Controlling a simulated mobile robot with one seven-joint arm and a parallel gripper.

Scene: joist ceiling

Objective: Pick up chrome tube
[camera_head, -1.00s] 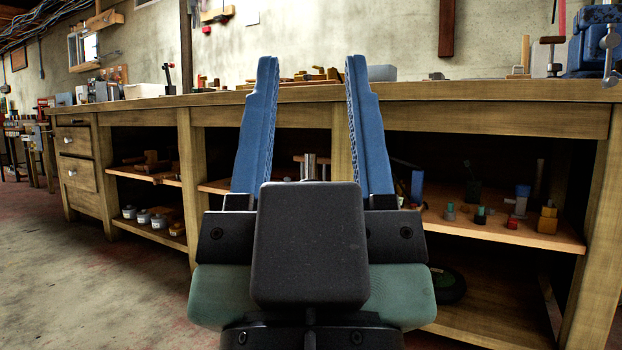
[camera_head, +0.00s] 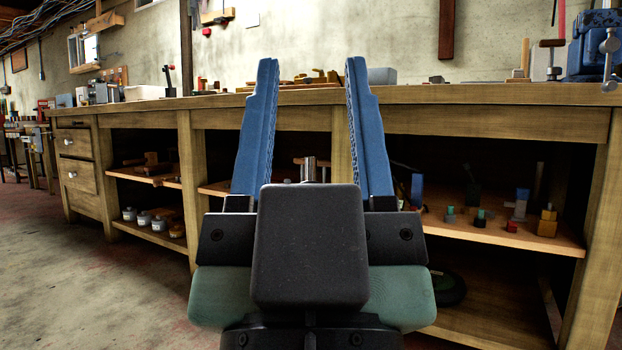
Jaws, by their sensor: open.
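A shiny, upright metal cylinder (camera_head: 309,169) shows between my gripper's fingers, inside the shelf space under the workbench; it looks like the chrome tube. Its lower part is hidden behind my gripper's dark body. My gripper (camera_head: 312,65) has two blue fingers spread wide apart, pointing up in the picture, with nothing between them. It is well in front of the bench, apart from the tube.
A long wooden workbench (camera_head: 480,94) crosses the view, with posts and shelves below. The right shelf (camera_head: 480,228) holds several small blocks. Jars (camera_head: 144,217) stand on the lower left shelf. A blue vise (camera_head: 590,45) is at the right. The floor at left (camera_head: 90,270) is clear.

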